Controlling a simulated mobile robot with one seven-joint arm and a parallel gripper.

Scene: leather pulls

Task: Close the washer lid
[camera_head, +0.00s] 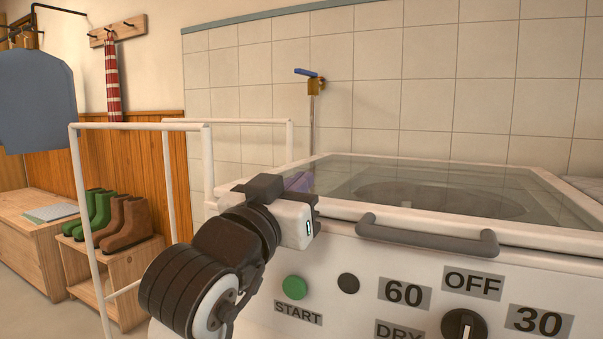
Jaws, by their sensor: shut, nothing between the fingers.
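The washer (340,255) fills the right half of the view. Its lid (537,186), a glass panel in a white frame, lies flat or nearly flat over the top, and I cannot tell if a small gap remains. A round drum opening shows dimly through the glass. A grey bar handle (425,235) is on the front edge. My gripper (316,208) is at the washer's front left corner, left of the handle and apart from it. It is shut and empty, its fingertips mostly hidden behind the white hand.
The front panel has a green START button (294,287), a dark button (348,283) and a dial (464,325). A white rail frame (140,127) stands at left. Behind it are a wooden bench (30,235) and boots (125,225). A tap (314,86) is on the tiled wall.

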